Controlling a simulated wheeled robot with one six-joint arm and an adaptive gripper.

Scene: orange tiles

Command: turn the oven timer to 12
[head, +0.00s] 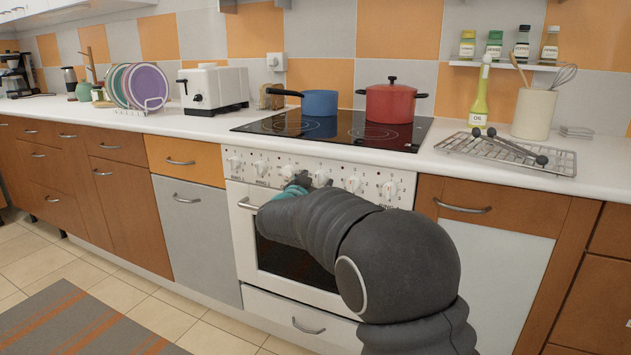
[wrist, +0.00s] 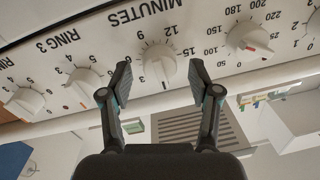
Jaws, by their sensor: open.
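The oven timer is a white knob (wrist: 154,66) under the word MINUTES in the wrist view, where the panel appears upside down. Numbers including 3, 6, 9, 12 and 15 ring it. Its pointer setting is too small to read surely. My gripper (wrist: 159,82) is open, with one dark finger on each side of the knob in the picture. I see no clear contact, and cannot tell how deep the fingers reach around it. In the head view my gripper (head: 299,181) is at the oven's control panel, with the timer knob (head: 320,178) close by.
The temperature knob (wrist: 250,38) and the RING 3 knob (wrist: 84,84) flank the timer. The oven door handle (head: 246,204) lies below the panel. A blue pot (head: 320,102) and a red pot (head: 389,104) stand on the black hob above.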

